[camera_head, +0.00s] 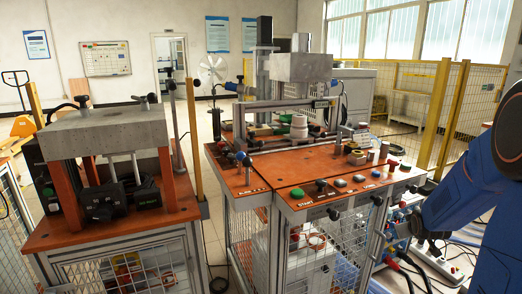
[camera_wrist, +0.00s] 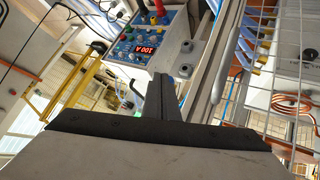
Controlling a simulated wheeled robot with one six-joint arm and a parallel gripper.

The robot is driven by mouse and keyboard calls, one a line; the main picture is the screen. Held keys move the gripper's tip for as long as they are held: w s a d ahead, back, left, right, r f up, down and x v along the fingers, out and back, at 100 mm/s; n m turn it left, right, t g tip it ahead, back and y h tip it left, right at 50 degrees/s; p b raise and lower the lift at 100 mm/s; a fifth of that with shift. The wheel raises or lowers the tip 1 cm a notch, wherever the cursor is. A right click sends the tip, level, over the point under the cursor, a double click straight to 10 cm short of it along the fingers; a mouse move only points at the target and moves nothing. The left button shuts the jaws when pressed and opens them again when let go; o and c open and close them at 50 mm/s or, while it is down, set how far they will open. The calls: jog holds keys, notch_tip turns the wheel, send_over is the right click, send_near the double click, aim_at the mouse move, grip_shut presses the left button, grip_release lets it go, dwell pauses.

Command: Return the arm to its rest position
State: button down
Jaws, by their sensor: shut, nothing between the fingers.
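My blue arm (camera_head: 465,195) comes in from the right edge of the head view, bent down beside the right-hand workbench. My gripper (camera_wrist: 160,95) shows in the wrist view with its dark fingers together and nothing between them. In the head view the arm's end is low at the right, close to the bench's front right corner, and the fingers cannot be made out clearly there.
The orange-topped workbench (camera_head: 313,195) carries buttons and fixtures. A second bench with a grey press block (camera_head: 95,130) stands left. Cables and a power strip (camera_head: 445,265) lie below my arm. Yellow fencing (camera_head: 440,110) stands behind.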

jog(key=s+a+r+g, duration=0.1)
jog(key=s+a+r, duration=0.6)
jog(key=s+a, duration=0.15)
jog(key=s+a+r+g+y, duration=0.1)
jog(key=s+a, duration=0.4)
jog(key=s, duration=0.4)
jog(key=s+a+r+g+y, duration=0.1)
jog(key=s+a+r, duration=0.1)
jog(key=s+a, duration=0.4)
jog(key=s+a+r+g+y, duration=0.1)
jog(key=s+a, duration=0.5)
jog(key=s, duration=0.8)
jog(key=shift+s+r+m+g+y, duration=0.3)
jog(key=shift+r+m, duration=0.1)
jog(key=shift+r, duration=0.25)
